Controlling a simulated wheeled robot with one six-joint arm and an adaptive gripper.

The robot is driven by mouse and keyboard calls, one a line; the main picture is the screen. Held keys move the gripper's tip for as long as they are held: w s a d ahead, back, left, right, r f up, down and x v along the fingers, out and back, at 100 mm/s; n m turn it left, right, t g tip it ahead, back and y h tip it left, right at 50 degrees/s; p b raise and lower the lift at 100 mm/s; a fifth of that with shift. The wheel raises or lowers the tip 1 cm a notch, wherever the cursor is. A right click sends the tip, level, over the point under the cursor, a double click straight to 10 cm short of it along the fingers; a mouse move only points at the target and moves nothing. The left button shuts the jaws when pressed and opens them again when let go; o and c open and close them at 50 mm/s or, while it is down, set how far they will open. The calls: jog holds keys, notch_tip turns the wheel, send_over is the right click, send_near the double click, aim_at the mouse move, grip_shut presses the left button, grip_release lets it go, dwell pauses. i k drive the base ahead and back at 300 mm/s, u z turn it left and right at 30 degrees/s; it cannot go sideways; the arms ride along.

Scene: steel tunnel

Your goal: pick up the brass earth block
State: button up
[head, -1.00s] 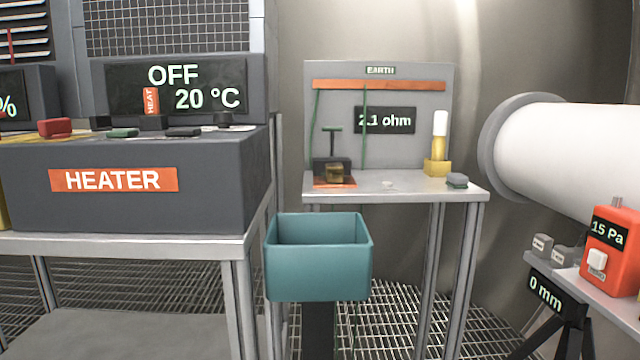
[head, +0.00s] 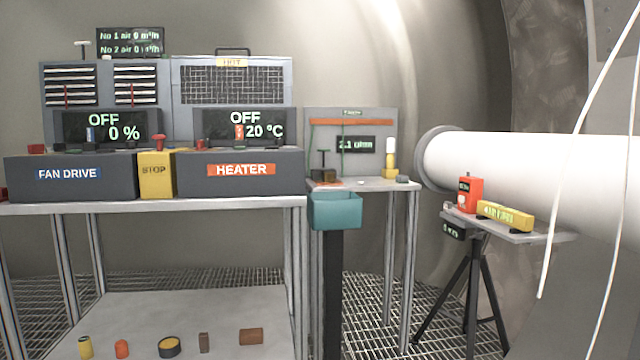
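The brass earth block (head: 330,175) is a small brownish-gold block in the head view. It sits at the left front of the small earth table (head: 375,186), against a dark clamp-like fitting (head: 317,175) with a T-shaped handle. An orange patch lies under or in front of it. It is small here, so I cannot tell whether the fitting grips it. Behind it stands the grey earth panel (head: 350,128) with an orange bar, green wires and a display that reads 2.1 ohm. My gripper is not in view.
A teal open bin (head: 336,212) on a dark post stands in front of the earth table's left side. The heater bench (head: 150,206) is at left, with several small items on its lower shelf. A tripod table (head: 520,236) and white duct (head: 530,175) are at right. White cables hang far right.

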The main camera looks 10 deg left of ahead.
aim_at(327, 176)
jog(key=z, duration=0.15)
jog(key=k, duration=0.15)
jog(key=u, duration=0.95)
jog(key=i, duration=1.4)
